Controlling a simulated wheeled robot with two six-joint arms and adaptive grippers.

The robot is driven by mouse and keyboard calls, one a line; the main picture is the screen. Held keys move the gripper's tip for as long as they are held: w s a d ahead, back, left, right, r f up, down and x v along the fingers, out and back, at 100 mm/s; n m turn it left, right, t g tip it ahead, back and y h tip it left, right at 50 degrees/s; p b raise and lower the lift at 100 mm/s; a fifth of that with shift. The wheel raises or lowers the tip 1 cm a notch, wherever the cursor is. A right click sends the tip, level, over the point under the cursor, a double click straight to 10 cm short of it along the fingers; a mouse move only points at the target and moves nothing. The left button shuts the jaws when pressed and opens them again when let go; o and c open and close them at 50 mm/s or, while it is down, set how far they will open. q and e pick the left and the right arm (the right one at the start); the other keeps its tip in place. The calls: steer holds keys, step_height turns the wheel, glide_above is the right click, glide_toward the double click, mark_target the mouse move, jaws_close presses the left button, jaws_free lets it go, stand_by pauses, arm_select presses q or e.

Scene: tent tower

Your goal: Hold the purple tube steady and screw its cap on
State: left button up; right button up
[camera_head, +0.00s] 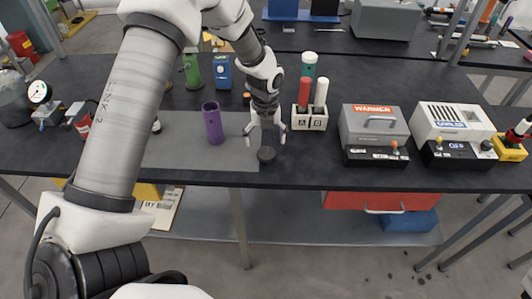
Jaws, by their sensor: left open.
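The purple tube (213,124) stands upright on the grey mat, and its top looks open. A dark round cap (267,154) lies on the table near the mat's right front edge. My left gripper (264,138) is open and points down, with its fingers just above and behind the dark cap. It holds nothing that I can see. The tube stands to the left of the gripper, apart from it. My right gripper does not show.
A white rack (310,119) with red and white tubes stands right of the gripper. Green (191,72) and blue (223,72) containers stand behind the purple tube. The grey mat (180,153) is clear in front of the tube.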

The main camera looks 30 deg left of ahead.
mark_target(267, 152)
arm_select(q)
steer(key=shift+s+d+f+p, duration=0.1)
steer(key=shift+s+f+p, duration=0.1)
steer(key=shift+f+p, duration=0.7)
steer(key=f, duration=0.1)
steer(key=w+f, duration=0.1)
steer(key=f, duration=0.1)
steer(key=shift+f, duration=0.3)
steer(key=shift+s+r, duration=0.25)
steer(key=shift+s, duration=0.05)
steer(key=shift+w+f, duration=0.1)
steer(key=shift+w, duration=0.05)
steer(key=c, duration=0.9)
